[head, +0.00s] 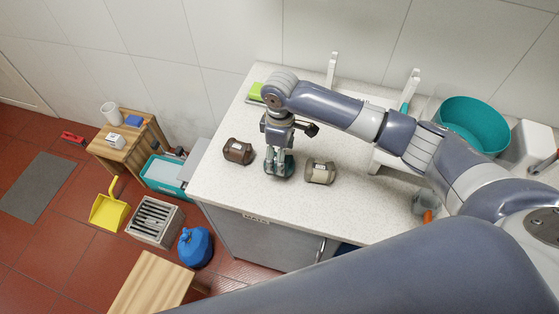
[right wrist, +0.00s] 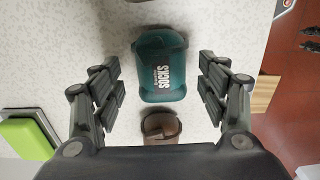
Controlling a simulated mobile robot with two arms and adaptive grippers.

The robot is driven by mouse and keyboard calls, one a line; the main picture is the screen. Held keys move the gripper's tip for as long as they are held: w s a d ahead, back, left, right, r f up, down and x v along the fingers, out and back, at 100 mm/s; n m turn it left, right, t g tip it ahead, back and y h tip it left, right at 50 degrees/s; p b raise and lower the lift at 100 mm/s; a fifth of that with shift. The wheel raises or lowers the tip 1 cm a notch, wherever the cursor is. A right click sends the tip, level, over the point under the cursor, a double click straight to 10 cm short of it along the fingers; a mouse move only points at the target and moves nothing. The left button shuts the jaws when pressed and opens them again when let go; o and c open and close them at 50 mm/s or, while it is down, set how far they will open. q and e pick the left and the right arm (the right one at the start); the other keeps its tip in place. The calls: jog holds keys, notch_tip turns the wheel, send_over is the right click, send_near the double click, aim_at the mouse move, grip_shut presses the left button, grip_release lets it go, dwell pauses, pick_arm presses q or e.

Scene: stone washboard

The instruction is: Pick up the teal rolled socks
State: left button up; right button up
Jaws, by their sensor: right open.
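The teal rolled socks (right wrist: 161,66) lie on the speckled white countertop, with white "SOCKS" lettering facing up in the right wrist view. In the head view the teal socks (head: 287,170) are mostly hidden under my right gripper (head: 279,160). My right gripper (right wrist: 160,88) points down over them, open, with one finger on each side. The wrist view shows gaps between the socks and both fingers. My left gripper is not in view.
A dark brown roll (head: 238,151) lies left of the teal socks and a lighter brown roll (head: 320,171) lies right, both close by. A green sponge-like block (head: 256,91) is at the back left. A teal basin (head: 472,122) stands at the right. The front counter is clear.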

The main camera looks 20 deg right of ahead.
notch_tip(320, 180, down, 3)
jog(key=shift+r+p, duration=0.1)
jog(key=shift+p, duration=0.25)
jog(key=c, duration=0.9)
jog(key=shift+s, duration=0.1)
jog(key=c, duration=0.4)
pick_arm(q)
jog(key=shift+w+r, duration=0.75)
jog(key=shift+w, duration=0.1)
pick_arm(e)
jog(key=shift+o, duration=0.2)
